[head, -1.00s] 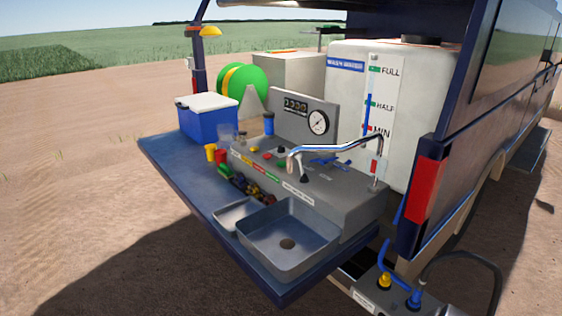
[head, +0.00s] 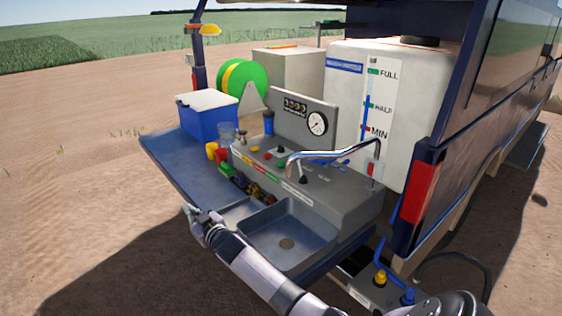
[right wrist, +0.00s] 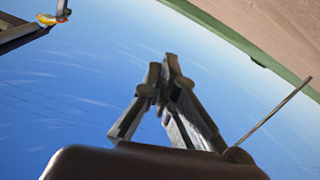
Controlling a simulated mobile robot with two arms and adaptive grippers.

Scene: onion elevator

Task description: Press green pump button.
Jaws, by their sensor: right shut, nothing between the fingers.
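The grey pump panel (head: 330,200) stands at the back of the vehicle, behind the sink. My right gripper (head: 188,210) is left of the sink's small tray, in front of the panel and apart from the buttons. It is shut and empty. In the right wrist view its fingers (right wrist: 165,75) come together against the sky, and no button shows there. My left gripper is out of view.
A curved metal faucet (head: 335,153) arches over the panel. The sink basin (head: 285,240) is in front. A gauge (head: 317,123), a blue cooler (head: 207,116), yellow and red cups (head: 211,150) and a white tank (head: 415,75) stand around. The blue tailgate's left part is clear.

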